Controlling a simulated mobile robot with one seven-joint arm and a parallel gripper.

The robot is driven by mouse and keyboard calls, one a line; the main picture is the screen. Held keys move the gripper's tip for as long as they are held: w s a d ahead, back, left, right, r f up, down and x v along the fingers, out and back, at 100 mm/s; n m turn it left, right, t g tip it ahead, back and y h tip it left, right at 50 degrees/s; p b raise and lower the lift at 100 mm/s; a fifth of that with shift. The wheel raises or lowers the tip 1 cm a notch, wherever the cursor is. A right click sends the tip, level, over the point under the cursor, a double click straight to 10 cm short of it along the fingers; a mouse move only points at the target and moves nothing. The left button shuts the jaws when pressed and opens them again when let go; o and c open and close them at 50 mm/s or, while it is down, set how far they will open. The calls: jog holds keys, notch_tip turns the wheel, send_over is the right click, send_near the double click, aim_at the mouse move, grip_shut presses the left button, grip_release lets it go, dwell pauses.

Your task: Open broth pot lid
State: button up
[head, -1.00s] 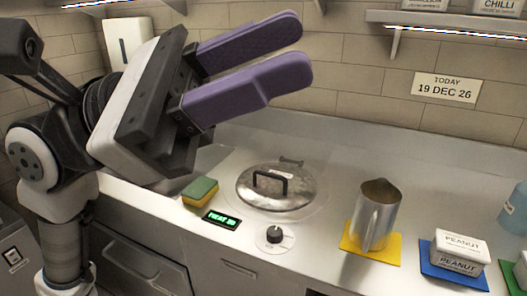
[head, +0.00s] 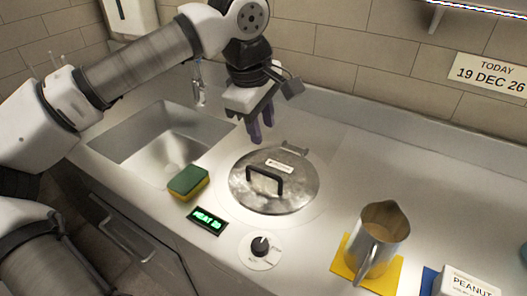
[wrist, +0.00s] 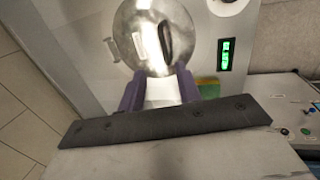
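The broth pot lid (head: 240,190) is a round, shiny metal cover lying flat and shut over a well in the counter. A black arched handle (head: 265,178) stands on it, with a small pale label and a hinge (head: 294,148) at its back edge. My gripper (head: 261,134) points down, above and behind the lid's back left edge, apart from the handle. Its purple fingers are spread with nothing between them. In the wrist view the lid (wrist: 140,18) and its dark handle (wrist: 164,36) lie beyond the open fingers (wrist: 159,88).
A green and yellow sponge (head: 188,183), a lit green display (head: 207,221) and a knob (head: 260,247) sit left and in front. A metal jug (head: 384,230) on a yellow mat (head: 387,282) stands right. A sink (head: 160,150) is left; the wall (head: 370,60) is behind.

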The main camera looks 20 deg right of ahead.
jog(key=p, duration=0.3)
send_near(265, 172)
jog(key=x, duration=0.8)
jog(key=shift+c, duration=0.4)
grip_shut()
